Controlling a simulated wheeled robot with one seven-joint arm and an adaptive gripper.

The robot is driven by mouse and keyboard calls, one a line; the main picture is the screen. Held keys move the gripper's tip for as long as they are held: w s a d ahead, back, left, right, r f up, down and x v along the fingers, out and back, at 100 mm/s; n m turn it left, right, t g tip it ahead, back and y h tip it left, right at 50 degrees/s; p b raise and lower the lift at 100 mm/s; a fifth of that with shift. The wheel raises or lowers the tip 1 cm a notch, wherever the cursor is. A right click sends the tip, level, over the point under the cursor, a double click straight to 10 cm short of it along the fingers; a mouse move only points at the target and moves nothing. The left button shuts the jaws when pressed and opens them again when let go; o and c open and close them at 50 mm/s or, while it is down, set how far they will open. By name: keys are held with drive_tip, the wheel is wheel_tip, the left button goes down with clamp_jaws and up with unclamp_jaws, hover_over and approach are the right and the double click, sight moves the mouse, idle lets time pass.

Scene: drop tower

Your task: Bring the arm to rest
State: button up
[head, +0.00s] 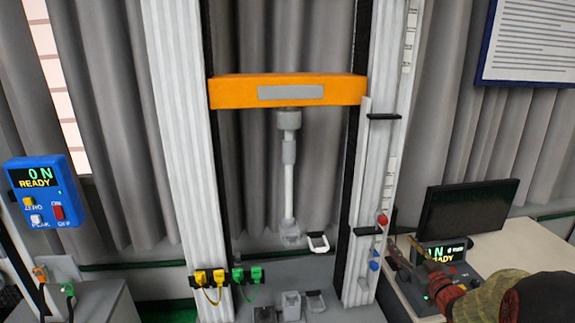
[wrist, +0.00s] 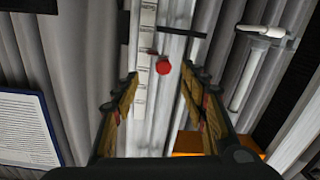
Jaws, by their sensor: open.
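My gripper (head: 403,247) is at the lower right in the head view, in front of the desk and just right of the tower's right column (head: 383,160). In the wrist view my gripper (wrist: 166,82) is open, its two fingers wide apart with nothing between the pads. A red knob (wrist: 163,68) shows in the gap beyond the fingertips. In the head view the red knob (head: 382,219) is on the right column, above a blue knob (head: 375,265). My forearm hides part of the desk.
The orange crosshead (head: 290,91) spans the columns, with a grey rod (head: 289,170) hanging below. Black brackets (head: 383,116) jut from the right column. A monitor (head: 467,213) stands on the right desk. A blue display (head: 45,190) at left reads 0 N READY. Yellow and green clips hang low.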

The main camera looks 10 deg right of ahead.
drive_tip(key=s+d+f+m+g+h, duration=0.2)
drive_tip(key=s+d+f+g, duration=0.15)
drive_tip(key=f, duration=0.25)
drive_tip(key=s+d+f+m+g+h, duration=0.2)
drive_tip(key=s+d+f+g+h, duration=0.15)
drive_tip(key=f, duration=0.25)
drive_tip(key=s+a+m+g, duration=0.1)
drive_tip(key=s+g, duration=0.2)
drive_tip(key=s, duration=0.4)
drive_tip(key=s+a+r+y, duration=0.1)
drive_tip(key=s+a+r, duration=0.4)
drive_tip(key=a, duration=0.5)
drive_tip(key=s+a+r+n+g+y+b, duration=0.1)
drive_tip(key=s+a+r, duration=0.3)
drive_tip(key=s+a, duration=0.6)
drive_tip(key=s+a+r+n+y+b, duration=0.1)
drive_tip(key=s+a+r+y, duration=0.1)
drive_tip(key=s+a+r, duration=0.3)
drive_tip(key=s+a, duration=0.3)
drive_tip(key=a, duration=0.3)
drive_tip(key=shift+r+g, duration=0.3)
drive_tip(key=shift+g, duration=0.1)
